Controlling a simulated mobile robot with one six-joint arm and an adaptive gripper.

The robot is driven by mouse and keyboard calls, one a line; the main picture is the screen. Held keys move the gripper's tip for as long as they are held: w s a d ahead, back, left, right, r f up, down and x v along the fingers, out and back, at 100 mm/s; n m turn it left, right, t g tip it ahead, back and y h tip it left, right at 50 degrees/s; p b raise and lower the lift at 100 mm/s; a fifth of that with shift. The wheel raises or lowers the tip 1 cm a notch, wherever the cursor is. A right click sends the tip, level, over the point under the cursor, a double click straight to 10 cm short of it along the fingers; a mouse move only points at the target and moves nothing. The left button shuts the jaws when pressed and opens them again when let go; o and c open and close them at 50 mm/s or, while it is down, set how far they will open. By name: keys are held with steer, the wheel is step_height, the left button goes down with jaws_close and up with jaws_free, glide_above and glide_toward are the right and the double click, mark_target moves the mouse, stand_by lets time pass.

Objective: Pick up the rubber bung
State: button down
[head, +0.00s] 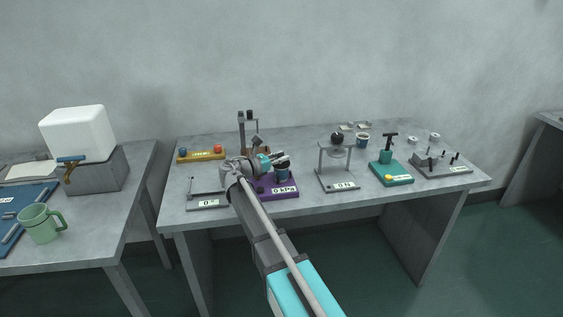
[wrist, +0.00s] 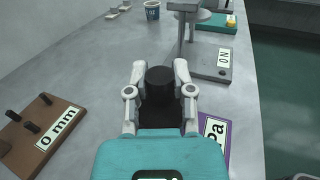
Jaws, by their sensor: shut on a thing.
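The rubber bung (wrist: 160,84) is a black, short cylinder in the wrist view. My gripper (wrist: 160,75) is shut on it, with one finger on each side. In the head view my gripper (head: 285,160) is over the purple stand (head: 290,193) marked "0 kPa", with a dark piece between its fingers. The purple stand (wrist: 228,133) is partly hidden by my gripper in the wrist view. I cannot tell whether the bung touches anything below it.
A grey stand (head: 340,184) with a raised ring is to the right, with a blue cup (head: 362,140) behind it. A green stand (head: 392,175) is further right. A brown board (wrist: 38,140) with pegs is to the left in the wrist view. A yellow rack (head: 202,156) is further left.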

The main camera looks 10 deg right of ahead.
mark_target(281, 155)
steer(key=shift+r, duration=0.15)
step_height(281, 155, up, 3)
steer(key=p, duration=0.3)
steer(key=s+a+r+p, duration=0.1)
steer(key=s+r+p, duration=0.8)
steer(key=s, duration=0.5)
steer(key=shift+a+r+p, duration=0.2)
steer(key=shift+r+p, duration=0.15)
steer(key=shift+p, duration=0.15)
steer(key=shift+r, duration=0.1)
